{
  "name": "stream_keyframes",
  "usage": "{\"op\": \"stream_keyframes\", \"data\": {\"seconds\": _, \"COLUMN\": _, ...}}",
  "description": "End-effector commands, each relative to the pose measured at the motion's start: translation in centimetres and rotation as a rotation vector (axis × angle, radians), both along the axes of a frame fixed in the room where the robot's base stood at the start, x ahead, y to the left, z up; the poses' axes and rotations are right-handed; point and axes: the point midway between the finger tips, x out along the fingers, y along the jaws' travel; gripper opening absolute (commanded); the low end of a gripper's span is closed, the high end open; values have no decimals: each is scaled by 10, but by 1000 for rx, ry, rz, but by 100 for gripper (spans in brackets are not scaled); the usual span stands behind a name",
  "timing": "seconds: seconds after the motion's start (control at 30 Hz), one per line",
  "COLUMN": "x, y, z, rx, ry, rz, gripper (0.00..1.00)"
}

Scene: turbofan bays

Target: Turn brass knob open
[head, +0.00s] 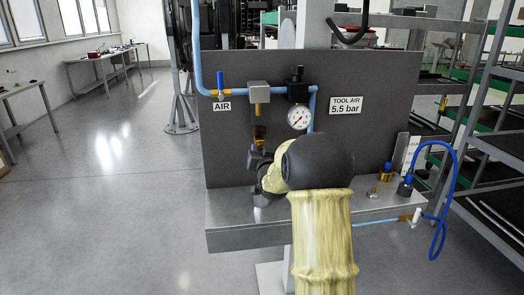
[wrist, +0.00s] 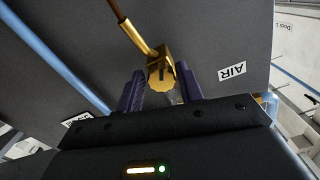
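The brass knob (wrist: 161,78) is a scalloped gold disc on a brass fitting in the wrist view, with a brown stem or pipe running up from it. My gripper (wrist: 161,88) is open, with one dark finger on each side of the knob. Gaps show between the fingers and the knob, and I see no contact. In the head view my gripper (head: 259,150) is in front of the grey panel, below the regulator and just under a small brass part (head: 259,132). My arm hides part of the panel and shelf there.
A metal shelf (head: 232,215) juts out below. A blue hose (head: 457,180) hangs at right beside racks.

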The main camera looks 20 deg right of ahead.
Motion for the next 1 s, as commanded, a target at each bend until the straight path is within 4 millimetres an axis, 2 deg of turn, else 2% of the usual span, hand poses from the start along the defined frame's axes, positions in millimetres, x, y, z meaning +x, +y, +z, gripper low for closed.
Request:
{"op": "stream_keyframes", "data": {"seconds": 0.03, "x": 0, "y": 0, "z": 0, "rx": 0, "ry": 0, "rz": 0, "gripper": 48}}
{"op": "stream_keyframes", "data": {"seconds": 0.07, "x": 0, "y": 0, "z": 0, "rx": 0, "ry": -1, "rz": 0, "gripper": 52}}
{"op": "stream_keyframes", "data": {"seconds": 0.37, "x": 0, "y": 0, "z": 2, "rx": -1, "ry": -6, "rz": 0, "gripper": 52}}
{"op": "stream_keyframes", "data": {"seconds": 0.53, "x": -10, "y": 3, "z": 3, "rx": -2, "ry": -8, "rz": -1, "gripper": 52}}
{"op": "stream_keyframes", "data": {"seconds": 0.67, "x": -27, "y": 7, "z": 2, "rx": -1, "ry": -6, "rz": 0, "gripper": 52}}
{"op": "stream_keyframes", "data": {"seconds": 1.0, "x": -86, "y": 25, "z": 2, "rx": -2, "ry": -7, "rz": -1, "gripper": 52}}
